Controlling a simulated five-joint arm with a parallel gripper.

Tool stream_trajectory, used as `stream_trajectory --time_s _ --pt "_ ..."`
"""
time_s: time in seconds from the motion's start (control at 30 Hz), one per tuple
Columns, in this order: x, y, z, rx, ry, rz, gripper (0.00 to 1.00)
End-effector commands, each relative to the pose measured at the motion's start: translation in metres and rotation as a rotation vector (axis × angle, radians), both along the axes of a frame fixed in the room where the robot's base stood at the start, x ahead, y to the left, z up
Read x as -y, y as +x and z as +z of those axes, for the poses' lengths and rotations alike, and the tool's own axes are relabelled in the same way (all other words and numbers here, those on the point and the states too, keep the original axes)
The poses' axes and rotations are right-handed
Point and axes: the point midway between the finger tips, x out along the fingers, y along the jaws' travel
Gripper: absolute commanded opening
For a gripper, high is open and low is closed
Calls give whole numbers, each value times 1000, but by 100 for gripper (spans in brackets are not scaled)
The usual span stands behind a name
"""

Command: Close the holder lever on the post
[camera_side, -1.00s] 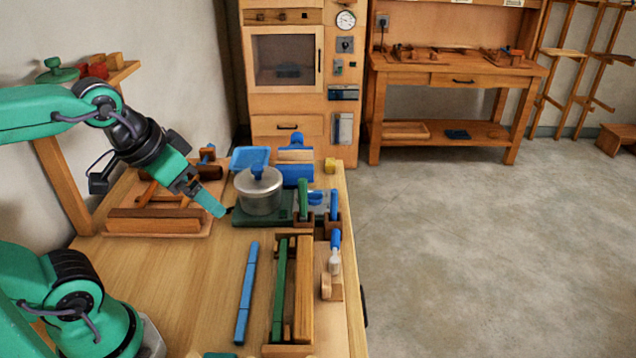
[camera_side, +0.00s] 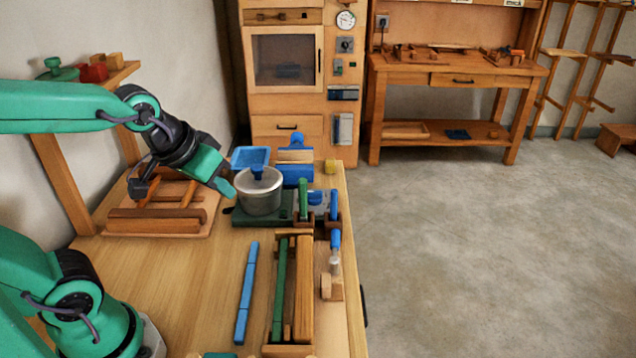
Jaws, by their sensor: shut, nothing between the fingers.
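My gripper (camera_side: 229,189) is shut and empty, angled down at the left side of a metal pot (camera_side: 261,202). Whether its tips touch the pot cannot be told. The pot has a blue knob on top and stands on a dark green base (camera_side: 283,219). To its right, a green upright handle (camera_side: 303,196) and a blue upright handle (camera_side: 334,204) rise from small wooden blocks. I cannot tell which part is the holder lever or its post, nor whether the lever is open.
A wooden frame (camera_side: 155,226) lies left. A blue bar (camera_side: 246,292), a slotted wooden rack (camera_side: 303,290) and a blue-handled tool (camera_side: 335,240) are in front.

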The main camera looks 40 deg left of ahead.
Motion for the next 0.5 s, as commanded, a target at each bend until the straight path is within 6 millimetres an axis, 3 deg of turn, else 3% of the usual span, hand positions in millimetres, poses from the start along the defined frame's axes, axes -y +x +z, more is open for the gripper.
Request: stream_trajectory --time_s 0.5 --pt "18 72 -48 45 -148 189 0"
